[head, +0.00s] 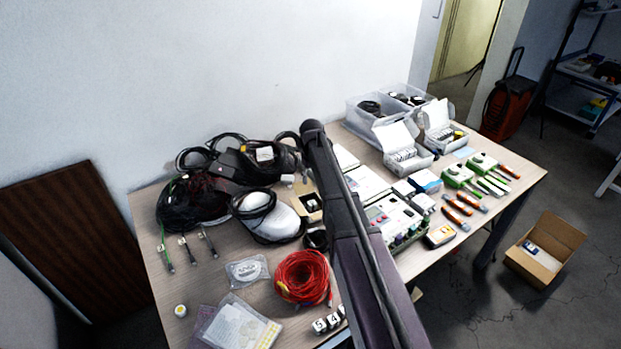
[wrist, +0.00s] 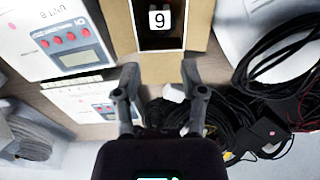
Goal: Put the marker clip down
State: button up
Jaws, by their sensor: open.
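A marker clip with a black 9 on a white face (wrist: 159,19) lies in an open brown cardboard box (wrist: 120,28) at the top middle of the wrist view. My gripper (wrist: 160,68) is open, its two fingers apart and empty, just short of the box's near edge. The clip is beyond the fingertips and not between them. In the head view the small brown box (head: 307,203) stands mid-table beside my arm. The 9 cannot be made out there, and my gripper is hidden behind my arm.
Numbered clips (head: 320,325) sit at the table's front edge near a red cable coil (head: 302,277). Black cables (wrist: 185,115) and a small white piece (wrist: 173,92) lie near the fingers in the wrist view. A meter carton (wrist: 70,38) is left of the box.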

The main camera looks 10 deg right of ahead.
dwell(0.6)
jog(key=s+m, duration=0.2)
jog(key=s, duration=2.6)
jog(key=shift+s+m, duration=0.4)
